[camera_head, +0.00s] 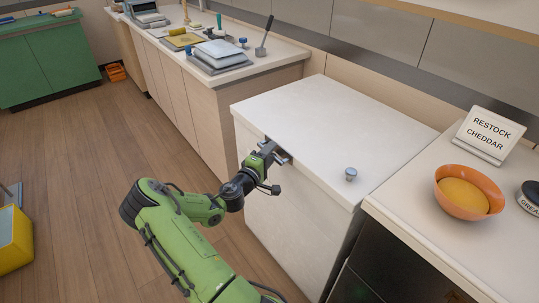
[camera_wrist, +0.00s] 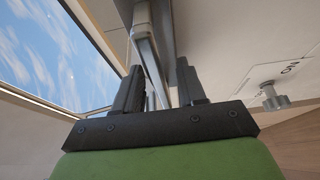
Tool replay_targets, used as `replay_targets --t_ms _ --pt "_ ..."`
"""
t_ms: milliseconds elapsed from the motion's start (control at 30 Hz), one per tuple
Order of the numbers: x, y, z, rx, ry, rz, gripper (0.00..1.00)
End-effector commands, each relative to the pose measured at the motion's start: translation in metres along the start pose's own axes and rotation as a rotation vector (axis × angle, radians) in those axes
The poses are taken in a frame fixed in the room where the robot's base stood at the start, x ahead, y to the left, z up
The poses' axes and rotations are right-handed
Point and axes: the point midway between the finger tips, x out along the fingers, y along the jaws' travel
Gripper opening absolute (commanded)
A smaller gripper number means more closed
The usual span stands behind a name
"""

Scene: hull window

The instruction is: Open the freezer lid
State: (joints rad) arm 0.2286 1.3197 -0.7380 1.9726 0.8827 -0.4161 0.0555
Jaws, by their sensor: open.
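The white chest freezer (camera_head: 290,215) stands between the counters, and its lid (camera_head: 335,115) lies flat and shut. A metal handle (camera_head: 284,158) sits at the lid's front edge, left of the middle. My gripper (camera_head: 272,151) is at this handle, reaching in from the front, and partly hides it. In the wrist view, the grey handle bar (camera_wrist: 147,50) runs between the two dark fingers of my open gripper (camera_wrist: 160,78). I cannot tell whether either finger touches the bar.
A small metal knob (camera_head: 350,174) stands near the lid's front right corner. The right counter holds an orange bowl (camera_head: 468,192), a "Restock cheddar" sign (camera_head: 489,135) and a dark grease container (camera_head: 532,196). The left counter has trays (camera_head: 218,57) and utensils. Open wooden floor (camera_head: 90,190) lies to the left.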

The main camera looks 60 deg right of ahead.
Motion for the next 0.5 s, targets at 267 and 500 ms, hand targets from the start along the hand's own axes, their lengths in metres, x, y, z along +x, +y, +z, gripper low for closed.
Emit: replay_targets --t_ms 267,500 --pt "-0.0006 0.0002 -0.0001 0.001 0.0 0.0 0.17" --pt "-0.0008 0.0 -0.0001 0.001 0.0 0.0 0.0"
